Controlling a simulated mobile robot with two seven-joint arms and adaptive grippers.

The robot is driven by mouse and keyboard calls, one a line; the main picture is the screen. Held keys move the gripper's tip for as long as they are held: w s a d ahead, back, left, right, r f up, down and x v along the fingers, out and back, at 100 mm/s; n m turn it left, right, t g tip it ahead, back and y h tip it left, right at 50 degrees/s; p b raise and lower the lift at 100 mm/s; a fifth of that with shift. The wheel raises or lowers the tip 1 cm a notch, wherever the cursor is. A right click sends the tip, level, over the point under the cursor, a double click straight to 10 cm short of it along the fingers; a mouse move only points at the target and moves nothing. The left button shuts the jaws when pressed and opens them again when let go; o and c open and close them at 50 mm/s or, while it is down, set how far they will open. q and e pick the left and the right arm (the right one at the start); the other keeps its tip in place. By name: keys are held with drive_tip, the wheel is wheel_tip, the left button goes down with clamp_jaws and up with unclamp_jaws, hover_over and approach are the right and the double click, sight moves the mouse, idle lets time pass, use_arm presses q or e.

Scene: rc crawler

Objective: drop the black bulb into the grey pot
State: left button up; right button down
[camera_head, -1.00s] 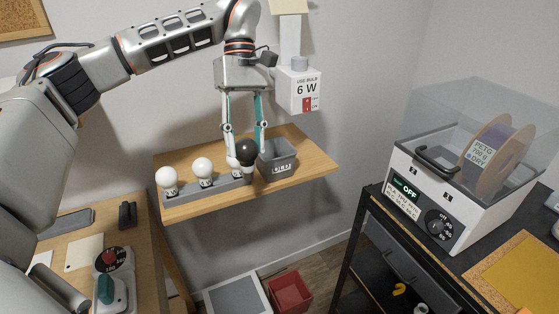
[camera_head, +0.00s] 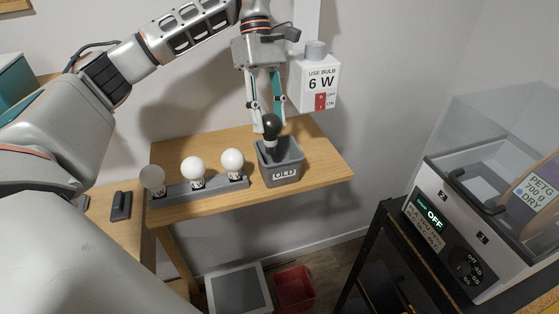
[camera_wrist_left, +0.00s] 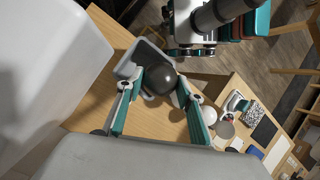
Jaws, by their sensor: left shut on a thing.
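The black bulb (camera_head: 272,125) is held between the fingertips of my left gripper (camera_head: 269,128), right over the grey pot. The bulb's dark globe is up and its pale base points down toward the opening. The grey pot (camera_head: 283,174), marked OLD, stands on the wooden shelf. In the left wrist view the dark bulb (camera_wrist_left: 160,80) sits between the fingers, with part of the grey pot (camera_wrist_left: 128,68) behind it. I cannot tell if the bulb touches the pot.
A white lamp box (camera_head: 320,82) marked USE BULB 6 W hangs on the wall at right. A filament dryer (camera_head: 450,225) stands at far right.

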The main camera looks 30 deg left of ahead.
use_arm(q)
wheel_tip(320, 180, down, 3)
drive_tip(key=shift+s+f, duration=0.1)
drive_tip(key=shift+f, duration=0.7)
use_arm(e)
drive_tip(key=shift+w+a+r, duration=0.15)
drive_tip(key=shift+w+r, duration=0.35)
drive_tip(key=shift+w, duration=0.2)
use_arm(q)
drive_tip(key=o, duration=1)
drive_tip(key=shift+o, duration=0.2)
use_arm(e)
drive_tip(key=shift+s+d+f, duration=0.15)
drive_tip(key=shift+d, duration=0.05)
drive_tip(key=shift+s, duration=0.1)
use_arm(q)
drive_tip(key=v, duration=1.2)
use_arm(e)
drive_tip(key=shift+a, duration=0.15)
